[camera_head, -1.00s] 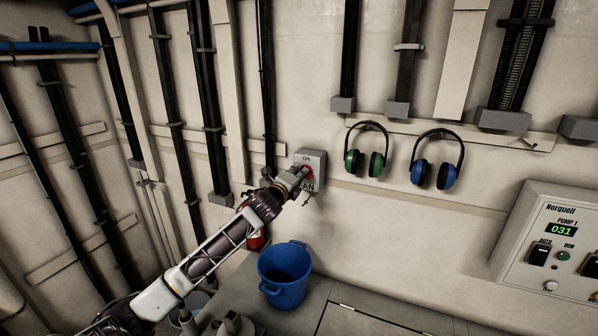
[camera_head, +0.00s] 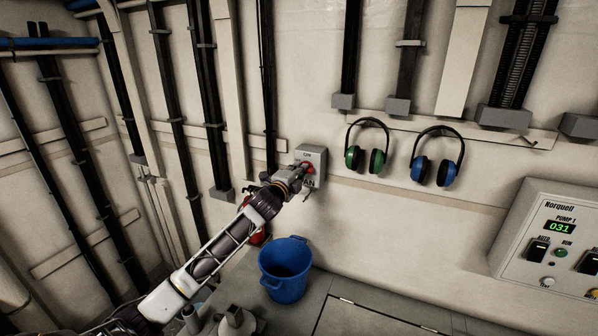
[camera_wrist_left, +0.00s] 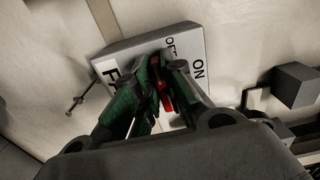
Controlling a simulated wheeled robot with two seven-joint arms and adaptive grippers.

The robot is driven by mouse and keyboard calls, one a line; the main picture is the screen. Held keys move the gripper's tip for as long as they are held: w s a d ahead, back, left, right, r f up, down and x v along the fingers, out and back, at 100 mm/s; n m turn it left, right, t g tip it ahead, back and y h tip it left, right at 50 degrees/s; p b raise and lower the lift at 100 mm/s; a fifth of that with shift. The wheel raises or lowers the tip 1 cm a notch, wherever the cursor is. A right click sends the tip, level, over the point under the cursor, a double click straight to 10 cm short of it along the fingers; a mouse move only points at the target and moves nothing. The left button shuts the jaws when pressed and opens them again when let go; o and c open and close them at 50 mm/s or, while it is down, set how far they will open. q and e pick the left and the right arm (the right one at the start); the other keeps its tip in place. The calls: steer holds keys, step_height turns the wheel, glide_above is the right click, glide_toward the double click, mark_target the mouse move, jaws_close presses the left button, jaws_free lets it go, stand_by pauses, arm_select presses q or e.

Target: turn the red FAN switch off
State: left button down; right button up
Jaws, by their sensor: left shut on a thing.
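The FAN switch box (camera_head: 313,154) is a small grey box on the wall with a light face; it also shows in the left wrist view (camera_wrist_left: 131,47). Its red switch handle (camera_wrist_left: 163,97) lies between my left gripper's fingers, and a bit of red shows in the head view (camera_head: 310,169). My left gripper (camera_head: 303,174) is at the box face, shut on the red handle; its fingers also show in the left wrist view (camera_wrist_left: 157,80). Part of the lettering and most of the handle are hidden by the fingers. My right gripper is not in view.
Green earmuffs (camera_head: 366,159) and blue earmuffs (camera_head: 434,172) hang on the wall right of the box. A blue bucket (camera_head: 285,270) stands below. A pump panel (camera_head: 552,240) is at the far right. Dark vertical pipes (camera_head: 207,100) line the wall at left.

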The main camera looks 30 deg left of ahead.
arm_select(q)
steer(key=shift+f, duration=0.1)
steer(key=c, duration=1.5)
jaws_free()
steer(key=shift+s, duration=0.2)
steer(key=s, duration=1.1)
steer(key=shift+s+d, duration=0.25)
steer(key=shift+d, duration=0.1)
steer(key=shift+s, duration=0.1)
